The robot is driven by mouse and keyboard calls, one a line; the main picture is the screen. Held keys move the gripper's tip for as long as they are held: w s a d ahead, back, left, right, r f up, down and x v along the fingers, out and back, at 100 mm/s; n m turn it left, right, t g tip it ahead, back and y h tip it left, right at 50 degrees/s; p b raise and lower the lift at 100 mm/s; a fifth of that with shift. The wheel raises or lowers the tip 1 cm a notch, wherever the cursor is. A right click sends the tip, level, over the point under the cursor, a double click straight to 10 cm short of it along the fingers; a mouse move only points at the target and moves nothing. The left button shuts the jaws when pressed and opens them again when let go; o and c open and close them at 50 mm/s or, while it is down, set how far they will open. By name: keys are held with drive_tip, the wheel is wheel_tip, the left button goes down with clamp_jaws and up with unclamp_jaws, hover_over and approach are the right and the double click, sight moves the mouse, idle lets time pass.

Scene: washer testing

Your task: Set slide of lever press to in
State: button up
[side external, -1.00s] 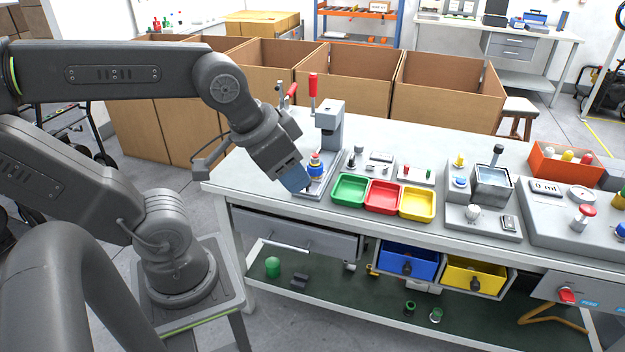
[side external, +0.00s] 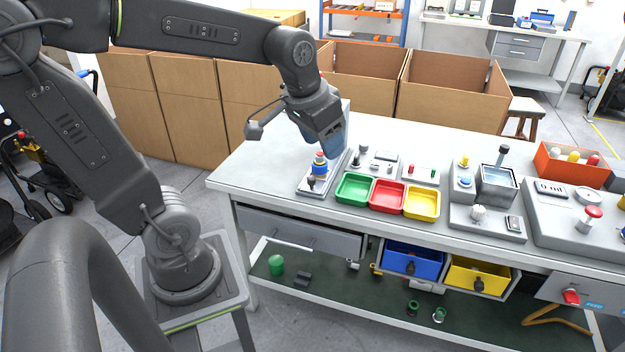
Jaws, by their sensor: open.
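The lever press stands at the left end of the workbench, and its grey base plate (side external: 309,188) shows. Its column and red lever are almost wholly hidden behind my wrist and gripper. On the base, in front of the column, sits a stacked blue, yellow and red piece (side external: 320,165). A small dark knob (side external: 311,182) is at the near end of the base, probably the slide's handle. I cannot tell how far in the slide is. My gripper (side external: 335,150) is open, with bluish fingers pointing down, above and just behind the stacked piece in the picture; contact with the press cannot be told.
Right of the press are green (side external: 354,187), red (side external: 387,195) and yellow (side external: 421,203) trays, with small fixtures behind them. A grey tester (side external: 487,215) stands further right. Cardboard boxes (side external: 455,85) stand behind the bench. The bench top left of the press is clear.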

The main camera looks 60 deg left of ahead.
drive_tip(key=w+a+f+n+g, duration=0.2)
drive_tip(key=w+a+f, duration=0.2)
drive_tip(key=w+a, duration=0.45)
drive_tip(key=n+g, duration=0.2)
approach(312, 178)
drive_tip(key=shift+h, duration=0.4)
drive_tip(key=f, duration=1)
drive_tip(key=shift+a+f, duration=0.25)
drive_tip(key=shift+a, duration=0.15)
clamp_jaws()
